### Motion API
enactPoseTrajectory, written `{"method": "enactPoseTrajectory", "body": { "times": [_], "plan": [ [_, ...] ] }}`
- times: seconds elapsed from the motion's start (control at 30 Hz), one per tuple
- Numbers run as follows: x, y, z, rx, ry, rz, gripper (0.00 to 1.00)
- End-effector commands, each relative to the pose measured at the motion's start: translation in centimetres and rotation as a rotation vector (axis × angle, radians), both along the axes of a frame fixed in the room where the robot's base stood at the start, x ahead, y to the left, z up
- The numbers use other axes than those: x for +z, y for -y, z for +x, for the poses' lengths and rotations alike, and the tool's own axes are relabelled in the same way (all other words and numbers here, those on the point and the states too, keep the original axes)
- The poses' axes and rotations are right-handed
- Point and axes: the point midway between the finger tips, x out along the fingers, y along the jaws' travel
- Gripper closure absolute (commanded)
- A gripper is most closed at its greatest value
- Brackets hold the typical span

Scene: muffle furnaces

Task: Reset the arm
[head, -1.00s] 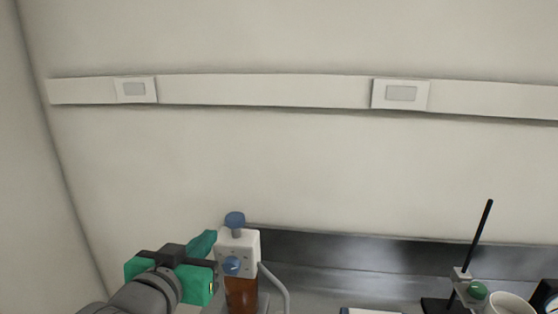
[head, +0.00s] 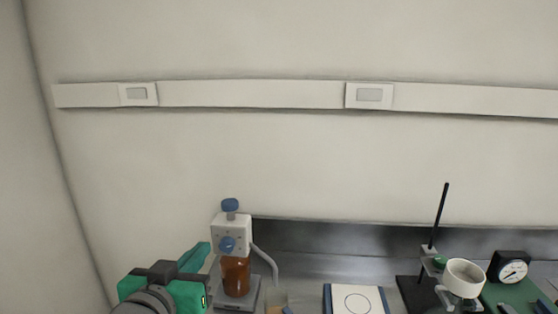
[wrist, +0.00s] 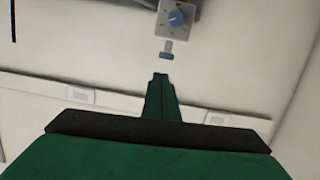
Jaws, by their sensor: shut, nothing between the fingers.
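My gripper (head: 196,257) is at the lower left of the head view, green with a dark band. Its fingers are together and empty, pointing up and to the right, left of a bottle-top dispenser (head: 231,235) in the picture. In the wrist view the shut fingers (wrist: 159,80) point up the picture toward the dispenser's blue knob (wrist: 167,54). I cannot tell the exact gap between them. The dispenser has a white body with blue knobs and sits on a brown bottle (head: 236,277).
A white plate device (head: 357,300) stands at the bottom middle. To the right are a stand with a black rod (head: 440,215), a white bowl (head: 465,275) and a round gauge (head: 513,270). A wall rail with sockets (head: 250,93) runs above. The wall between is bare.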

Motion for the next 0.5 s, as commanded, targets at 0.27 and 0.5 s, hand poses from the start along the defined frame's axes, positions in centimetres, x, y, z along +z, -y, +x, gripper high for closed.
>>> {"method": "enactPoseTrajectory", "body": {
  "times": [0.27,0.5],
  "plan": [
    [-2.5,1.2,1.0,-0.007,0.034,-0.088,1.00],
    [-6.5,3.0,2.0,0.000,0.074,-0.207,1.00]
  ]
}}
